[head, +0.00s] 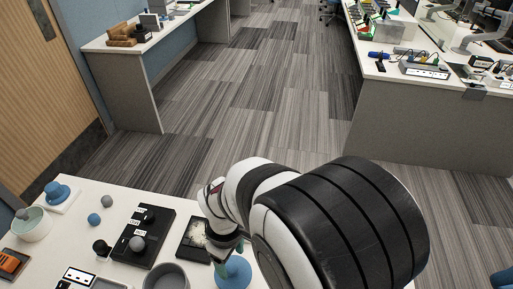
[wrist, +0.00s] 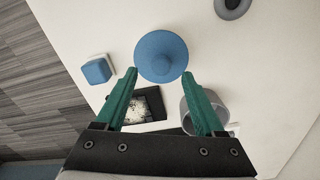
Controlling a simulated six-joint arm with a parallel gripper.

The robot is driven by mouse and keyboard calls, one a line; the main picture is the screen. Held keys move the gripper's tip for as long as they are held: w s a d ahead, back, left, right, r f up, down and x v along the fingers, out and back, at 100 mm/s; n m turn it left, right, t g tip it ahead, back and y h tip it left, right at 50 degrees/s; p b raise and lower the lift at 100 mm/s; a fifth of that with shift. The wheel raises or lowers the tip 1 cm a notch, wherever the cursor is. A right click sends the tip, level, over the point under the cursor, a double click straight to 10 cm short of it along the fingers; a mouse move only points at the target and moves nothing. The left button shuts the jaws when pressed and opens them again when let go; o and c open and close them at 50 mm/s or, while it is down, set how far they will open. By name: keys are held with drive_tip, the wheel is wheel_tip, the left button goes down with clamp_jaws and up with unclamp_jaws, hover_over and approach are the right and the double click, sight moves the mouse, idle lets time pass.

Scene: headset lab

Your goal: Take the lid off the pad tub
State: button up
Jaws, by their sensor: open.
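My gripper (wrist: 161,75) is open and empty, with one green finger on each side of the knob's line. In the head view, my gripper (head: 222,266) is at the lid's left edge. I cannot tell whether the fingers touch the lid.
An open grey cup (head: 166,278) stands left of the lid. A dark tray with pale bits (head: 193,240) lies behind it. A black labelled board with knobs (head: 143,236) and a pale green bowl (head: 33,230) are farther left. A blue block (wrist: 97,70) shows in the wrist view.

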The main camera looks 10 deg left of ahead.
sight(233, 268)
wheel_tip(233, 268, down, 5)
drive_tip(key=shift+s+f, duration=0.15)
clamp_jaws()
